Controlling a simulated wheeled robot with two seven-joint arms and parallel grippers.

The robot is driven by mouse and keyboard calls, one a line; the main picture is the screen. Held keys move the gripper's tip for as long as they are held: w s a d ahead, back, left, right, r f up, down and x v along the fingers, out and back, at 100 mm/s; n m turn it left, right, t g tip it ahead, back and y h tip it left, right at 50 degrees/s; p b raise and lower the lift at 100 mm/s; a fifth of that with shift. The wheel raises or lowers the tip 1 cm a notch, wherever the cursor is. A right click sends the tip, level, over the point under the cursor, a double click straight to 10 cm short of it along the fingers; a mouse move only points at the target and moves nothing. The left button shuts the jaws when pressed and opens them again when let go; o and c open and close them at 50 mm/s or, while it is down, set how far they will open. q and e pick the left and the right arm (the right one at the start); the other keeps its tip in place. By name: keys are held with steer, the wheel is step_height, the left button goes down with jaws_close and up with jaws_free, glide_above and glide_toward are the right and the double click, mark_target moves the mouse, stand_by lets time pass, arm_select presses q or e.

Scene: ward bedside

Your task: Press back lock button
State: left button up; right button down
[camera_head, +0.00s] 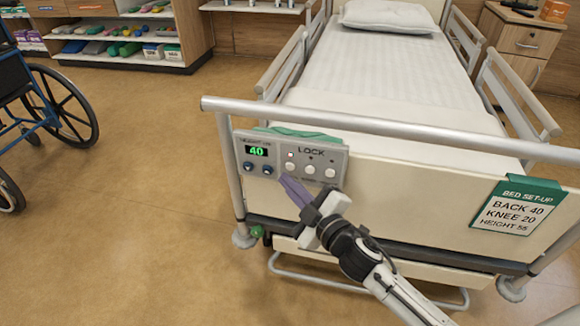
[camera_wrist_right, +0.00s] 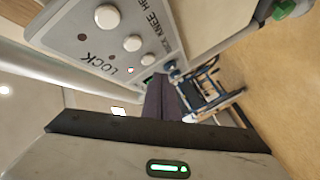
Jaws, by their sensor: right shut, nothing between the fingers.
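The grey control panel (camera_head: 277,159) is on the bed's footboard. Its LOCK part has three white buttons in a row. The back lock button (camera_head: 290,166) is the leftmost in the head view, with a red lamp lit above it; the other two lamps look dark. In the wrist view the back button (camera_wrist_right: 148,59) is the one nearest my fingers. My right gripper (camera_head: 286,181) is shut and empty, its purple fingers pointing at the panel just below the back button. I cannot tell whether they touch the panel. My left gripper is not in view.
The panel's green display (camera_head: 257,151) reads 40, above two blue knobs (camera_head: 258,168). A bed set-up card (camera_head: 517,207) reads back 40, knee 20, height 55. The bed rail (camera_head: 390,128) runs above the panel. A wheelchair (camera_head: 45,115) stands left, with clear floor between.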

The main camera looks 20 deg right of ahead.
steer(key=s+a, duration=0.2)
steer(key=s, duration=0.1)
steer(key=shift+s+a, duration=0.15)
steer(key=shift+s, duration=0.1)
steer(key=s+a+r+p, duration=0.1)
steer(key=s+a+r, duration=0.1)
steer(key=s+a, duration=0.2)
steer(key=shift+s+a, duration=0.25)
steer(key=shift+s, duration=1.05)
